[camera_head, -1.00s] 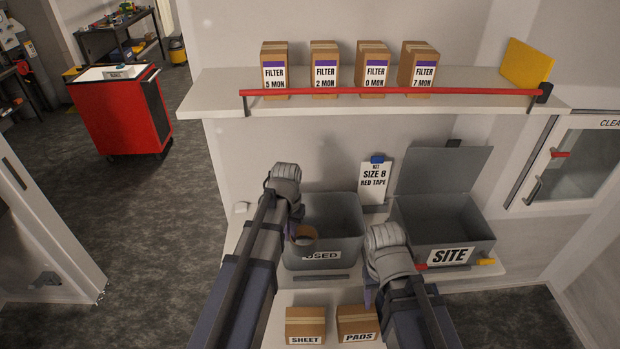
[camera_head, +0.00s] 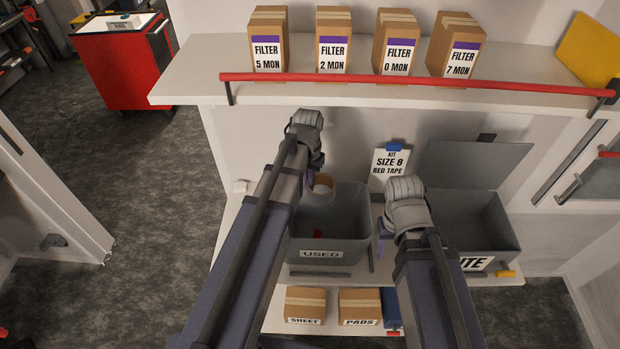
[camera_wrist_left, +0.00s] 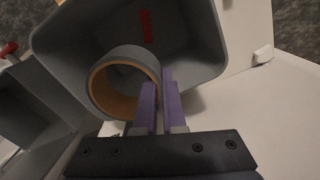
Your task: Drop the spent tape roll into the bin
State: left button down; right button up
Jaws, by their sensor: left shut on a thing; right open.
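The tape roll (camera_head: 319,189) is a grey ring with a tan core. My left gripper (camera_head: 309,180) is shut on its wall and holds it over the back part of the grey bin labelled USED (camera_head: 322,254). In the left wrist view the purple fingers (camera_wrist_left: 158,100) pinch the roll (camera_wrist_left: 121,82) at its side, and the bin (camera_wrist_left: 205,50) lies below it. A small red piece (camera_wrist_left: 146,26) lies inside the bin. My right gripper (camera_head: 383,238) is open between the two bins; its fingers are partly hidden by its wrist.
A grey lidded box labelled SITE (camera_head: 475,215) stands open to the right. A kit card (camera_head: 390,168) stands behind. A shelf with a red rail (camera_head: 420,85) and filter boxes (camera_head: 333,40) is above. SHEET (camera_head: 305,305) and PADS (camera_head: 359,306) boxes sit below in front.

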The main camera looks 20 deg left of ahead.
pick_arm(q)
jog(key=shift+s+f+b, duration=0.15)
jog(key=shift+f+b, duration=0.25)
notch_tip(320, 180, down, 5)
jog(key=b, duration=0.5)
jog(key=c, duration=0.9)
grip_release()
jog(key=shift+r, duration=0.15)
notch_tip(320, 180, up, 8)
jog(key=p, duration=0.8)
jog(key=shift+f, duration=0.2)
